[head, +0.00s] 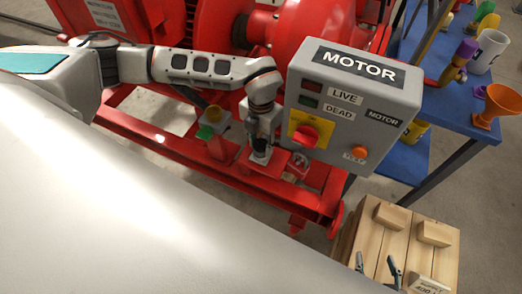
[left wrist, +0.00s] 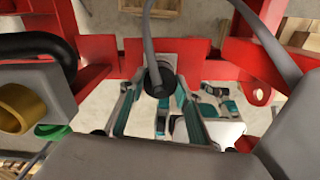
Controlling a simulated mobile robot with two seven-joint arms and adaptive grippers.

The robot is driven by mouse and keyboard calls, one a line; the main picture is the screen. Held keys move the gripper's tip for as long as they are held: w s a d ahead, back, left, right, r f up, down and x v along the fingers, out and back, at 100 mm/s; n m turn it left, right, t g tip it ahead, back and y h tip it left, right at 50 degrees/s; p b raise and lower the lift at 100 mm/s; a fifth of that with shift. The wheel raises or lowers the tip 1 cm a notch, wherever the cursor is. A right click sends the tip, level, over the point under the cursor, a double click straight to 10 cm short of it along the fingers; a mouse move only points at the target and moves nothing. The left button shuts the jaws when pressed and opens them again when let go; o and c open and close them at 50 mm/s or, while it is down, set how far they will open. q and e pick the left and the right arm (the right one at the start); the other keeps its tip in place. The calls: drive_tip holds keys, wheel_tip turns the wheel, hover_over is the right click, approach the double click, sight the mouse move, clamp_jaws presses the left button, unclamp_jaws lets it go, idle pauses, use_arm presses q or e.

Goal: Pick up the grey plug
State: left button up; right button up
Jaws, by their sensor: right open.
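The grey plug (left wrist: 158,79) is a dark round body with a grey cable running up from it in the left wrist view. My left gripper (left wrist: 158,92) has one finger on each side of the plug. I cannot tell whether both fingers press on it. In the head view my left gripper (head: 261,150) points down beside the motor box, and the plug is hard to make out there. My right gripper (head: 376,267) shows only its fingertips at the bottom edge, apart and empty, over a wooden crate.
The grey motor box (head: 340,125) stands close right of my left gripper. A grey housing with a yellow-brown ring (left wrist: 22,108) and a green part is at left in the wrist view. Red skid frame (head: 180,150) surrounds the area. A blue table (head: 440,105) and wooden crate (head: 393,235) stand right.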

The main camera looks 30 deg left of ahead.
use_arm(q)
drive_tip(key=shift+r, duration=0.15)
wheel_tip(320, 180, up, 28)
drive_tip(key=p, duration=0.1)
drive_tip(key=shift+p, duration=0.3)
idle(0.5)
